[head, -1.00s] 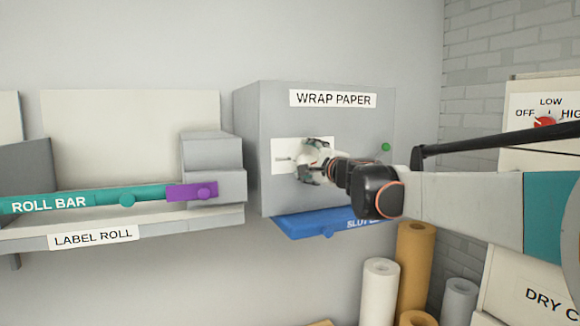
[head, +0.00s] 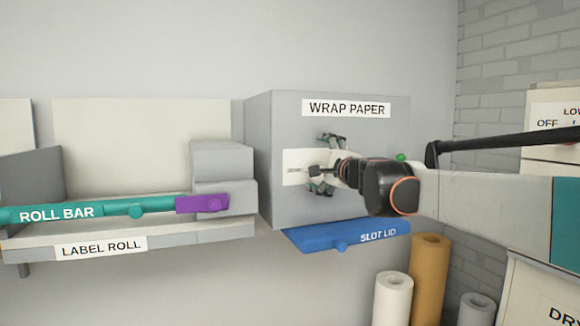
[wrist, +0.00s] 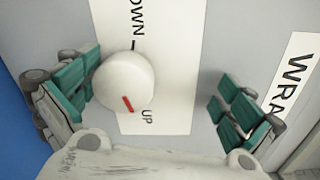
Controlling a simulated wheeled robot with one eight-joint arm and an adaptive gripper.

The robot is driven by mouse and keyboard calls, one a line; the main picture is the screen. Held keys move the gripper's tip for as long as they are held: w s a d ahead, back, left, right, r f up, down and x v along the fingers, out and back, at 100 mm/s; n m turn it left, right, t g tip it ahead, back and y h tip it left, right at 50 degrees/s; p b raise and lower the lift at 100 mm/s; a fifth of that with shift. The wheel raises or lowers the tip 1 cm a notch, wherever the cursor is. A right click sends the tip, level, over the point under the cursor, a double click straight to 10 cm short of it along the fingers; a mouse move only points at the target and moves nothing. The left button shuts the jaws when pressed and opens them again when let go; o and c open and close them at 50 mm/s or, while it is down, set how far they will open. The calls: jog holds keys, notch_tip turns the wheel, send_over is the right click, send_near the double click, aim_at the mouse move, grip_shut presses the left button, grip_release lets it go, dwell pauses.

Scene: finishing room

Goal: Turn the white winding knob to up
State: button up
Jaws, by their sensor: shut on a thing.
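The white winding knob (wrist: 122,80) is round with a red mark and sits on a white plate (wrist: 175,60) lettered DOWN and UP. Its red mark points towards the UP lettering. In the head view the plate (head: 293,168) shows on the grey WRAP PAPER box (head: 350,210), and my gripper (head: 326,164) is against the box front, hiding the knob. In the wrist view my gripper (wrist: 160,97) has its teal finger pads on both sides of the knob. The left pad meets the knob's edge; the right pad looks apart from it. My gripper is shut on the knob.
A blue SLOT LID (head: 340,237) hangs below the box, and a green button (head: 401,157) is right of my gripper. The ROLL BAR (head: 100,210) with a purple end (head: 202,204) is at left. Paper rolls (head: 428,270) stand below right.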

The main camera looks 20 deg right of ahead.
jog(key=shift+s+a+r, duration=0.15)
jog(key=shift+s+r, duration=0.05)
jog(key=shift+s, duration=0.55)
jog(key=shift+s+a+r, duration=0.1)
jog(key=shift+s+r, duration=0.05)
jog(key=shift+s, duration=0.6)
jog(key=shift+c, duration=0.6)
jog(key=s, duration=0.1)
jog(key=s+d+r, duration=0.1)
jog(key=s, duration=0.3)
jog(key=shift+s+d+r, duration=0.1)
jog(key=shift+d+r, duration=0.05)
jog(key=shift+r, duration=0.1)
jog(key=shift+c, duration=1.2)
jog(key=s+f+p, duration=0.1)
jog(key=s+p, duration=0.1)
jog(key=s, duration=0.8)
